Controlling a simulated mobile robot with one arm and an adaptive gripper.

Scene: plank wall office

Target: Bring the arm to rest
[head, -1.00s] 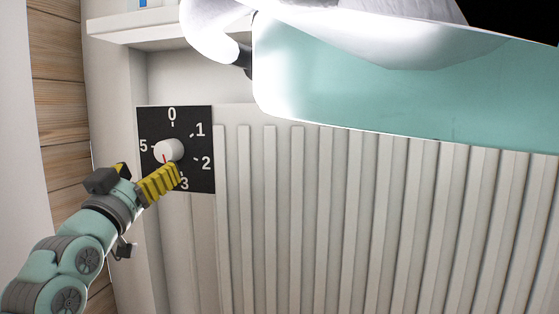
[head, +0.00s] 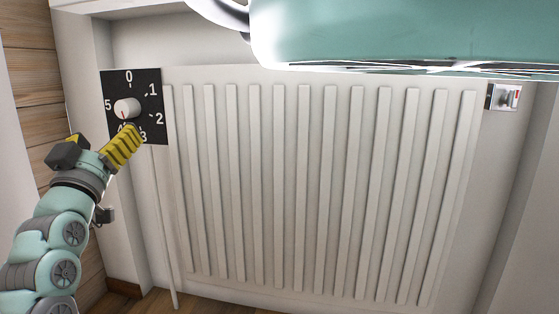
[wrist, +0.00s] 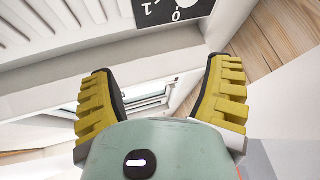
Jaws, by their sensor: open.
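My gripper (head: 124,146) is in front of the radiator's dial panel, just below the white knob (head: 127,108) in the head view. In the wrist view my gripper (wrist: 162,95) shows its two yellow ribbed fingers spread wide with nothing between them. The black dial panel (head: 154,131) carries white numbers around the knob; its lower part is partly hidden by the fingers. In the wrist view a piece of the dial panel (wrist: 152,14) shows at the top edge, beyond the fingers.
A white ribbed radiator (head: 320,185) fills the recess to the right of the dial. A small switch box (head: 503,97) is at the upper right. A wooden plank wall (head: 33,90) stands at the left. A large teal shape of unclear nature covers the top of the head view.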

